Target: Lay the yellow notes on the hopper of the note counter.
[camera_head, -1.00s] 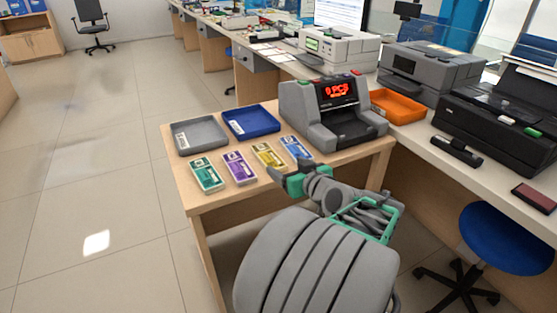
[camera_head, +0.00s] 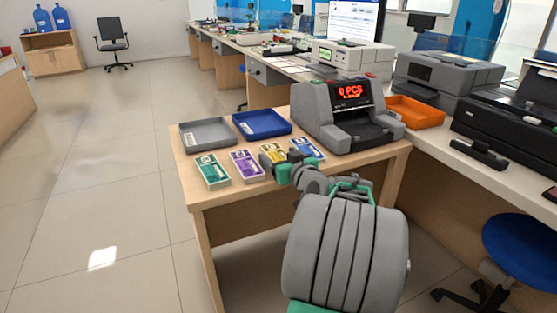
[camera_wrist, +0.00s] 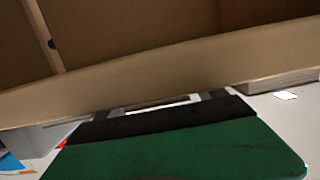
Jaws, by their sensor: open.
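The yellow notes (camera_head: 272,151) lie flat on the small wooden table, between the purple notes (camera_head: 246,164) and the blue notes (camera_head: 308,149). The note counter (camera_head: 338,98) stands behind and to the right, its red display lit. Its dark hopper (camera_head: 358,132) faces the front, with no notes seen on it. My gripper (camera_head: 292,162) is open at the table's front edge, just in front of the yellow notes and partly covering them in the head view. In the wrist view a green and black finger (camera_wrist: 180,145) fills the bottom; the notes cannot be made out there.
Green notes (camera_head: 211,171) lie at the left of the row. A grey tray (camera_head: 207,145) and a blue tray (camera_head: 263,135) sit behind the notes. An orange tray (camera_head: 417,117) is right of the counter. The table edge (camera_wrist: 150,75) crosses the wrist view.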

